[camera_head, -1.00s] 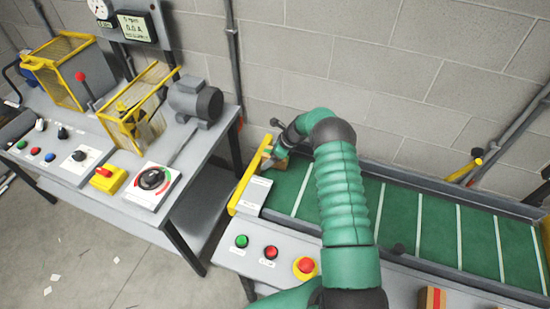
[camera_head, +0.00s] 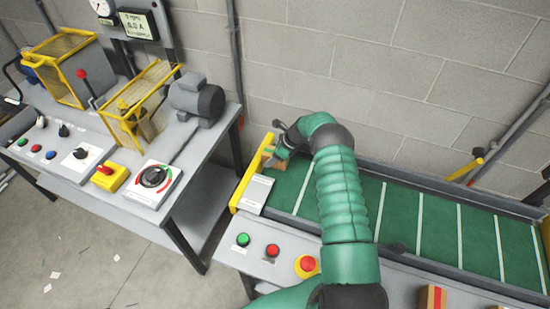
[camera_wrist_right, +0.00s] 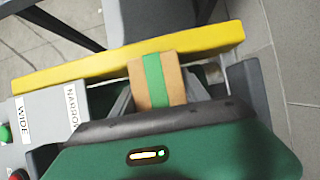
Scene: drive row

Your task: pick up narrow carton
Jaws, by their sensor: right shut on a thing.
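The narrow carton (camera_wrist_right: 155,84) is brown with a green stripe down its middle. In the right wrist view it stands between the fingers of my right gripper (camera_wrist_right: 158,96), which is shut on it, beside the yellow bar. My left gripper is not in view.
The yellow end bar (camera_head: 251,178) stands close beside the carton. A plate labelled WIDE and NARROW (camera_wrist_right: 58,112) is near. The green belt (camera_head: 400,215) is clear to the right. A brown carton with a red stripe (camera_head: 432,298) sits at the bottom. A bench with yellow guards (camera_head: 140,105) stands left.

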